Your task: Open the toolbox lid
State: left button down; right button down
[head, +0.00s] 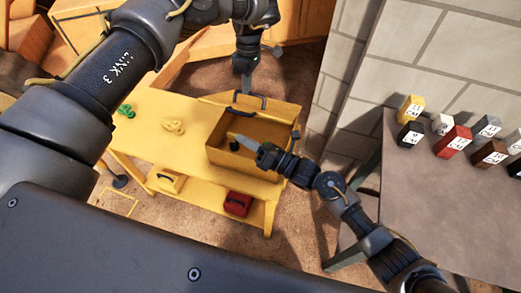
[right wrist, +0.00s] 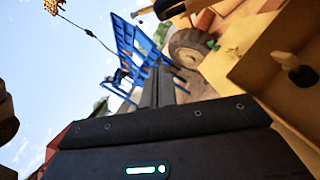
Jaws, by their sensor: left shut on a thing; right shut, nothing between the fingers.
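The yellow toolbox (head: 238,163) stands at the right end of the yellow workbench (head: 158,108) in the head view. Its lid (head: 280,109) stands raised at the far side, and the dark inside shows. A dark handle (head: 262,102) is on the lid. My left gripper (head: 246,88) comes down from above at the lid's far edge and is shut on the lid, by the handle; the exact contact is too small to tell. My right gripper (head: 236,137) is shut and empty over the toolbox opening; its fingers also show in the right wrist view (right wrist: 160,86).
Green (head: 125,110) and yellow (head: 174,127) small items lie on the bench. A yellow box (head: 167,182) and a red box (head: 237,204) sit on its lower shelf. A grey table (head: 425,215) with several labelled blocks and a block wall (head: 400,65) are at the right.

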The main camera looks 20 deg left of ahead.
jog(key=shift+w+a+r, duration=0.15)
jog(key=shift+w+r, duration=0.55)
jog(key=shift+w, duration=0.1)
jog(key=shift+w+a+r, duration=0.15)
jog(key=shift+w+r, duration=0.5)
jog(key=shift+w, duration=0.1)
jog(key=shift+w+r, duration=0.3)
jog(key=shift+r, duration=0.2)
jog(key=shift+w+r, duration=0.25)
jog(key=shift+r, duration=0.2)
